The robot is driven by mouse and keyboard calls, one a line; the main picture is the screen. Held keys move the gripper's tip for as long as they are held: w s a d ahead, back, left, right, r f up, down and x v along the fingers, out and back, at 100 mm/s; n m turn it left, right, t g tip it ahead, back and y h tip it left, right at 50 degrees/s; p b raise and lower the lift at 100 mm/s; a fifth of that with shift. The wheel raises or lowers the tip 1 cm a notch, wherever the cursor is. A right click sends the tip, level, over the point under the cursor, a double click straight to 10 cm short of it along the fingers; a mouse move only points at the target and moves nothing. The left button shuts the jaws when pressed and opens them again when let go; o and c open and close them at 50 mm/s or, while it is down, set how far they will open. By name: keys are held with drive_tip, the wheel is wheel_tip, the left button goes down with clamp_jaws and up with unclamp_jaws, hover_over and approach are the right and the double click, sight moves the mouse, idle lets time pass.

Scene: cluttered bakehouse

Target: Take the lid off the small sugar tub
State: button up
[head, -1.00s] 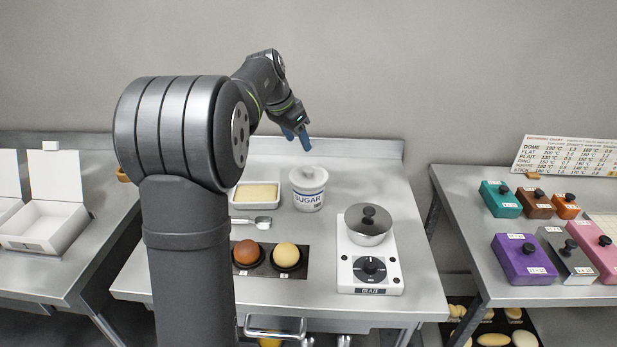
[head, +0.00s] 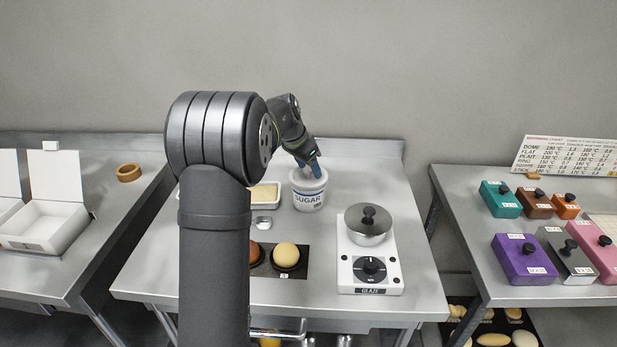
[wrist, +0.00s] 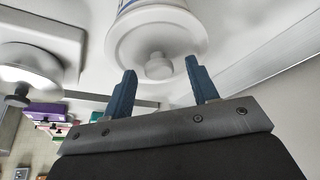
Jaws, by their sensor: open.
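The small white sugar tub (head: 307,200), marked SUGAR in blue, stands upright at the back of the middle steel table. Its white lid (head: 296,178) is on; the knob is mostly hidden by my fingers in the head view. The wrist view shows the lid (wrist: 125,48) and its round knob (wrist: 157,68) close up. My gripper (head: 314,171) is over the tub, pointing down. In the wrist view the open blue fingers (wrist: 160,66) are spread to either side of the knob, with clear gaps. I cannot tell whether the tips reach knob height.
A tray of pale contents (head: 265,194) is just left of the tub, partly behind my arm. Buns (head: 286,256) sit in a dark holder in front. A low backsplash runs behind.

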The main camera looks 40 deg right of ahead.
sight(308, 169)
drive_tip(key=c, duration=1)
drive_tip(key=shift+c, duration=0.2)
drive_tip(key=shift+r, duration=0.1)
drive_tip(key=shift+r, duration=0.55)
wheel_tip(308, 169, up, 3)
drive_tip(key=shift+f, duration=0.15)
drive_tip(key=s+d+r, duration=0.2)
drive_tip(key=s+r, duration=0.8)
drive_tip(key=s, duration=0.1)
drive_tip(key=shift+s, duration=0.25)
